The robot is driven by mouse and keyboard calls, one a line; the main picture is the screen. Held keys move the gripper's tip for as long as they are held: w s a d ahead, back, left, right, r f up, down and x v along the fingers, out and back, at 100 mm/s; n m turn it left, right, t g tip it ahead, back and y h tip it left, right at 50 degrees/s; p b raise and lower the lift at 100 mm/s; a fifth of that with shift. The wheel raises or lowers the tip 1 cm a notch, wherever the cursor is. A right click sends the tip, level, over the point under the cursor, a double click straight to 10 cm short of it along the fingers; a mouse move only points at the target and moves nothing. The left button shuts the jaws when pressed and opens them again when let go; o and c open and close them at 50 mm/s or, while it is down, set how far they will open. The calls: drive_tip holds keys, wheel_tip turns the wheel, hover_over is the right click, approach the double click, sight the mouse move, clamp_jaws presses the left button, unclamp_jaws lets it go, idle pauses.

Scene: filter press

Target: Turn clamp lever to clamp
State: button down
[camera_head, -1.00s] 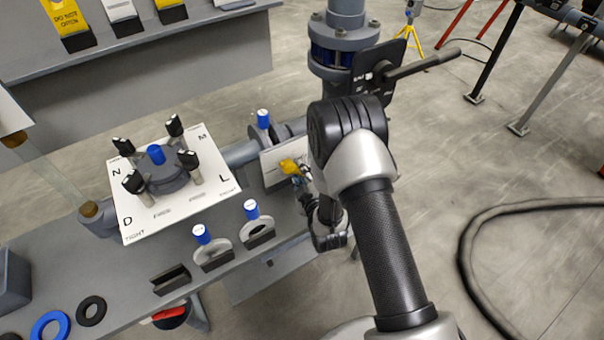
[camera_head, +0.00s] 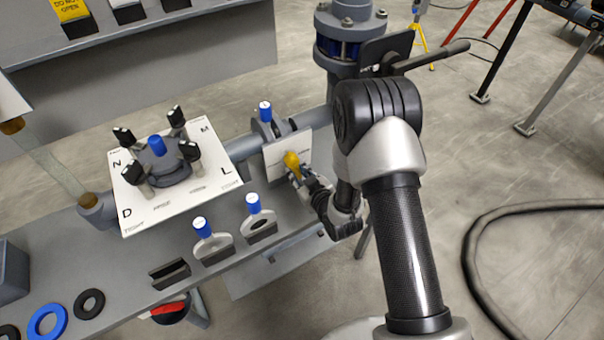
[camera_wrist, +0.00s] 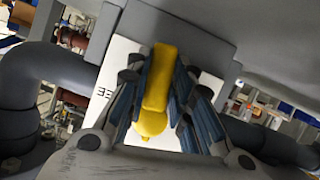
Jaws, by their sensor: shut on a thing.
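The yellow clamp lever (camera_head: 292,160) stands in front of a white plate (camera_head: 272,153) on the pipe line at the right end of the bench. In the wrist view the lever (camera_wrist: 156,80) lies between the two finger pads, its long part pointing up in the picture and its round hub below. My gripper (camera_wrist: 158,95) is shut on the lever, with a pad on each side. In the head view my gripper (camera_head: 299,175) reaches it from the lower right. Lettering on the plate is partly hidden by a finger.
A white board (camera_head: 190,203) with a round flange and several black-topped clamps stands left of the lever. Two blue-topped rings (camera_head: 213,248) stand in front on the bench. A flanged valve with a dark handle (camera_head: 430,57) rises behind my arm.

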drive_tip(key=shift+s+a+m+g+y+b, duration=0.25)
drive_tip(key=shift+a+m+g+y+b, duration=0.25)
drive_tip(key=shift+m, duration=0.5)
drive_tip(key=shift+s+a+r+m+g+y, duration=0.1)
drive_tip(key=shift+s+a+m+g+y, duration=0.1)
drive_tip(key=shift+a+m+y, duration=0.3)
drive_tip(key=shift+s+a+r+m+g+y, duration=0.1)
drive_tip(key=shift+s+m+g+y, duration=0.15)
drive_tip(key=shift+m, duration=0.45)
drive_tip(key=shift+s+a+r+m+y, duration=0.2)
drive_tip(key=shift+a+r+m+y, duration=0.1)
drive_tip(key=shift+m+y, duration=0.4)
drive_tip(key=shift+s+a+r+m+y, duration=0.15)
drive_tip(key=shift+a+r+m+y, duration=0.15)
drive_tip(key=shift+m, duration=0.6)
drive_tip(key=shift+g, duration=0.25)
drive_tip(key=c, duration=1.4)
unclamp_jaws()
drive_tip(key=shift+f, duration=0.1)
drive_tip(key=v, duration=1.2)
drive_tip(key=shift+f, duration=0.15)
